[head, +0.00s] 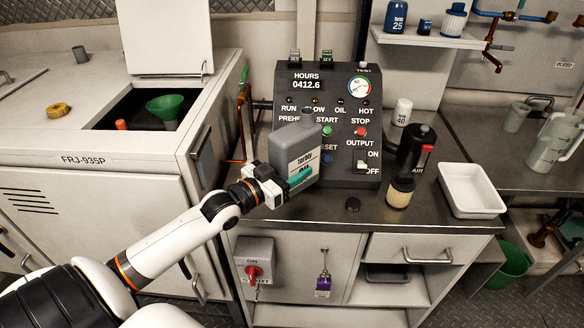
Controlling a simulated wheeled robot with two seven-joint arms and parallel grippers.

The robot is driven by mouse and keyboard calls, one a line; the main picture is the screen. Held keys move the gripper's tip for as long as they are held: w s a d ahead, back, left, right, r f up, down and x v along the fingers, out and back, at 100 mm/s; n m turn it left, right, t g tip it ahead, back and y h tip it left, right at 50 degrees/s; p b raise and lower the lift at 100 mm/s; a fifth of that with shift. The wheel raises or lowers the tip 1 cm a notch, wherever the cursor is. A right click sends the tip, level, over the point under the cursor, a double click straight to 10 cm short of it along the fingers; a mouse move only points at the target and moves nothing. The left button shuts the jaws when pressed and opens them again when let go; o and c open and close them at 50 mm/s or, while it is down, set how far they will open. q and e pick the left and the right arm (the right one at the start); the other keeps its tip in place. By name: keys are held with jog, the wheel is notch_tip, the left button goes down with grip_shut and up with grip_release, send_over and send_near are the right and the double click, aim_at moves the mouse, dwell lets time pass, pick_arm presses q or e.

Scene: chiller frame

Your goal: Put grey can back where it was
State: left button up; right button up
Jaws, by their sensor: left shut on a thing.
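The grey can (296,145) has dark lettering and a teal band low on its front. It stands roughly upright, slightly tilted in the picture, in front of the left part of the black control panel (345,112). My left gripper (287,183) is shut on the grey can at its lower part. The gripper hides some of the label and the can's lower left edge. I cannot tell whether the can's base touches the counter (320,207) or hangs just above it. My right gripper is out of view.
A green funnel (165,106) sits in the open bay at left. A shelf (425,37) holds blue containers.

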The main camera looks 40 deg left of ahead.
pick_arm(q)
jog(key=shift+f, duration=0.65)
jog(key=o, duration=1.5)
jog(key=shift+r, duration=0.1)
jog(key=shift+r, duration=0.3)
jog(key=v, duration=1.2)
jog(key=shift+r+b, duration=0.3)
jog(key=shift+b, duration=0.1)
